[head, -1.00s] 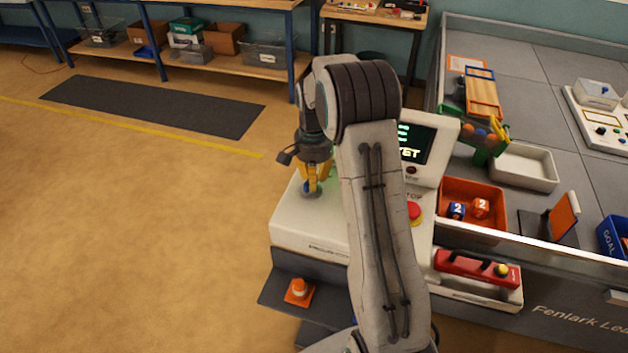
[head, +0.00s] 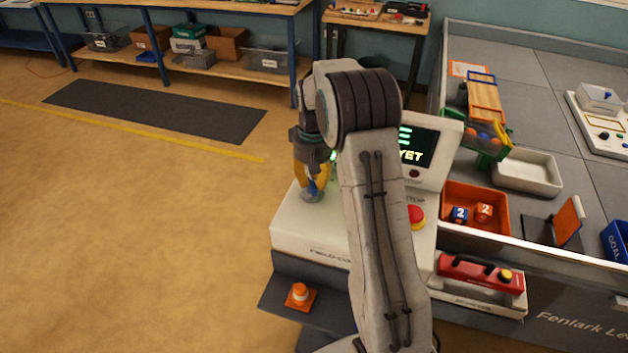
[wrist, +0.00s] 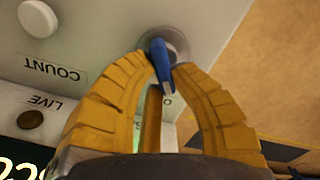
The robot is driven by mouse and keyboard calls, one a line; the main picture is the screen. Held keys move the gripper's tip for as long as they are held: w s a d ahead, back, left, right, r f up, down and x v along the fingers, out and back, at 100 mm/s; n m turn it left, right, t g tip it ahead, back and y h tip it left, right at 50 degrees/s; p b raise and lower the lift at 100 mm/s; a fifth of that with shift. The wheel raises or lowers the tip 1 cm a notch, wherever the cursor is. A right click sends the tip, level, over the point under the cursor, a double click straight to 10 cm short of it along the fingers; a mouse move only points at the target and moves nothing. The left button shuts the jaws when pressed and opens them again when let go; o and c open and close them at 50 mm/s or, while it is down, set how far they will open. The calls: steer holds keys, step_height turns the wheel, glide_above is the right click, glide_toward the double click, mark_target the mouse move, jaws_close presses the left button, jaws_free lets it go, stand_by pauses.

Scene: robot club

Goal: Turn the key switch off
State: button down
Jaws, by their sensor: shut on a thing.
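The key switch (wrist: 163,62) shows in the wrist view as a blue key in a round silver collar on the white console (head: 290,225). My gripper (wrist: 165,72) has yellow ribbed fingers, and their tips are closed on the blue key from both sides. In the head view my gripper (head: 312,192) points down at the console's left part, with a bit of blue between the fingers. The label beside the key is mostly hidden by a finger.
The console also carries a red stop button (head: 416,215) and a screen (head: 415,150), partly behind my arm. A white knob (wrist: 38,18) sits near the "COUNT" label. Floor to the left is clear.

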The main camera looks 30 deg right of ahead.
mark_target(312, 180)
steer(key=shift+a+f+n, duration=0.1)
steer(key=shift+n, duration=0.8)
steer(key=c, duration=1.1)
jaws_free()
steer(key=shift+o, duration=0.2)
step_height(312, 180, up, 12)
